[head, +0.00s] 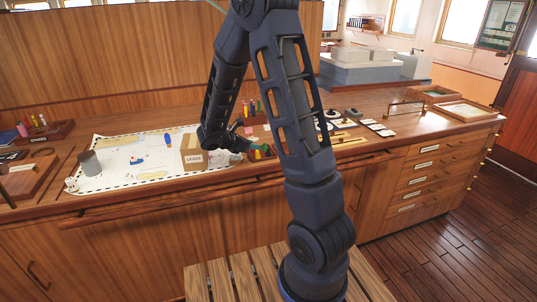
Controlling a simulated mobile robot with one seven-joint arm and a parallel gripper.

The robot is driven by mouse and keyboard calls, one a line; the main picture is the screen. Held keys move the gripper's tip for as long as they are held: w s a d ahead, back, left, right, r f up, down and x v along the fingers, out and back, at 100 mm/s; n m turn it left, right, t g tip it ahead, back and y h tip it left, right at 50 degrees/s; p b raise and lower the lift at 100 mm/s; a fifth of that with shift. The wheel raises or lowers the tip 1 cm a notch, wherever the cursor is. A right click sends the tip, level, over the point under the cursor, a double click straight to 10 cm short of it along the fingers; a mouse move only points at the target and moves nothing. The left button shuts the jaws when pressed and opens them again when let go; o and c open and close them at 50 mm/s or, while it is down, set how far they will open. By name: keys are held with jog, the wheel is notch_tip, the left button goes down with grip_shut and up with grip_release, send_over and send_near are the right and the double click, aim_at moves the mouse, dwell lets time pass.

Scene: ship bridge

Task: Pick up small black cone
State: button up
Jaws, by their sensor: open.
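I cannot make out the small black cone in the head view. It may be hidden behind my arm or too small to tell. My gripper (258,150) is low over the wooden counter (345,170), just right of a small cardboard box (194,153) with a label. Its fingers are small and partly covered by my own arm, and I see nothing held in them. Small green and red items show close by the fingers, and I cannot tell whether they touch.
A chart (120,165) lies under the box, with a grey cylinder (90,163) at its left. A rack of colored pieces (38,130) stands far left. White tiles (378,127) and wooden trays (466,110) lie to the right.

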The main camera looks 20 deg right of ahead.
aim_at(268, 149)
jog(key=shift+s+f+x, duration=0.1)
jog(key=shift+x, duration=2)
jog(key=shift+s+f+x, duration=0.15)
jog(key=shift+x, duration=1.9)
grip_shut()
